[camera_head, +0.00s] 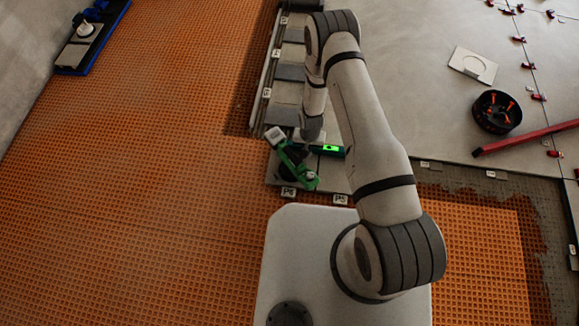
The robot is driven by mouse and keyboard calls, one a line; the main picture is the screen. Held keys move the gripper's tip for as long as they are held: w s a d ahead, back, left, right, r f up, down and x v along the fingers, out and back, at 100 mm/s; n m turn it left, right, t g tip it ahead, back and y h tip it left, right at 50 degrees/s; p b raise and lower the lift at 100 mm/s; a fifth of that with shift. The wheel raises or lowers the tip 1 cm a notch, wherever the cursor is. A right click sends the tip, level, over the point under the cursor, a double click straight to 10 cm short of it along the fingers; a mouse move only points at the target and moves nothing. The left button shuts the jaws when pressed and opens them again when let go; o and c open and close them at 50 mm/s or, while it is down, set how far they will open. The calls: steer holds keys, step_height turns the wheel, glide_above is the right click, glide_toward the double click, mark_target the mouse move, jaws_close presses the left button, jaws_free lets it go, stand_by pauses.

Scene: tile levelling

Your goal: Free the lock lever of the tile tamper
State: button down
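A green and black tool with a pale block at one end (294,164) is at the end of my arm, over the grey tiles near the labels P5 and P6; I take it to be the tile tamper. A bar with a bright green display (331,149) sticks out to its right. The lock lever is too small to make out. My gripper (309,142) is at the tool, largely hidden by my wrist and the tool. Its fingers cannot be made out, nor whether they touch or hold the tool.
A rack of grey tiles (290,72) runs away behind the tool. A blue tray (68,69) lies far left on the orange mat (130,190). On the grey floor at right are a black round container (496,112), a red bar (525,139) and a white plate (473,65).

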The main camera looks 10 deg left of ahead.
steer(key=shift+f+b, duration=0.95)
steer(key=shift+f, duration=0.3)
steer(key=shift+r, duration=0.1)
stand_by(0.3)
steer(key=shift+r+p, duration=2.25)
steer(key=shift+r, duration=1.2)
